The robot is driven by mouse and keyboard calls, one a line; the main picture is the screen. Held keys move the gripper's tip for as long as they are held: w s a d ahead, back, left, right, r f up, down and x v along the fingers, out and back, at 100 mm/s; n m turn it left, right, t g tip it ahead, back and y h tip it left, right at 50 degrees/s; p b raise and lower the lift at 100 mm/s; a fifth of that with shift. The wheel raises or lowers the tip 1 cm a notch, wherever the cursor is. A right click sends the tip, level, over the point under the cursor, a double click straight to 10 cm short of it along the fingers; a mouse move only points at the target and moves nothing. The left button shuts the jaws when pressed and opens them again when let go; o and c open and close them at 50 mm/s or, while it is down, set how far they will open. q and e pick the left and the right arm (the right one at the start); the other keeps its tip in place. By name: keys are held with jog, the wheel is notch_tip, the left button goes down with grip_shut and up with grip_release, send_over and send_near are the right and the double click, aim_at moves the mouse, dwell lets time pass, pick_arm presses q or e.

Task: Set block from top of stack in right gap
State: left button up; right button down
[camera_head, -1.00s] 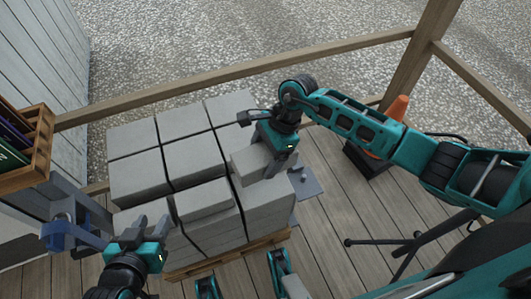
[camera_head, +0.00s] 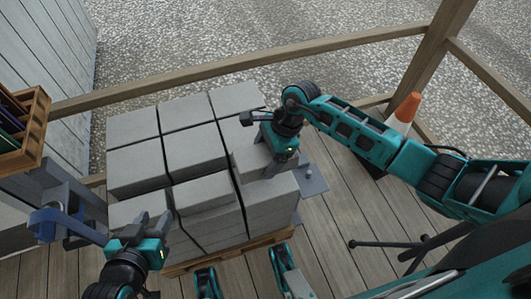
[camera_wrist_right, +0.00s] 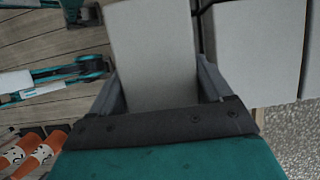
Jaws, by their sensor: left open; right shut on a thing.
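Pale grey blocks stand in a close-packed stack (camera_head: 135,172) on a wooden pallet (camera_head: 217,256), with dark narrow gaps between the rows. A flat-topped block (camera_head: 203,194) sits raised at the front middle. My right gripper (camera_head: 278,165) is shut on a grey block (camera_head: 247,161) at the right side of the stack. In the right wrist view this held block (camera_wrist_right: 152,50) sits between the two fingers. I cannot tell whether it touches the blocks below. My left gripper (camera_head: 152,224) is open and empty by the front left of the stack.
A wooden rail (camera_head: 240,67) runs behind the stack. An orange and white cone (camera_head: 404,111) stands to the right, past my right arm. A wooden crate (camera_head: 30,135) is at the left. A grey plate (camera_head: 312,181) lies right of the stack; the plank floor beyond it has free room.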

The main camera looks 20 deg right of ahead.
jog(key=shift+w+f+b, duration=0.1)
jog(key=shift+f+b, duration=0.95)
jog(key=shift+f, duration=0.4)
jog(key=shift+f+b, duration=0.75)
jog(key=shift+f, duration=0.1)
jog(key=shift+f+b, duration=1.1)
jog(key=shift+f, duration=0.1)
pick_arm(q)
jog(key=f, duration=0.1)
jog(key=d+f, duration=0.1)
jog(key=f, duration=0.1)
jog(key=shift+w+d+f+h, duration=0.1)
jog(key=shift+w+d+h, duration=0.2)
jog(key=shift+w+d, duration=0.05)
pick_arm(e)
jog(key=shift+f, duration=0.2)
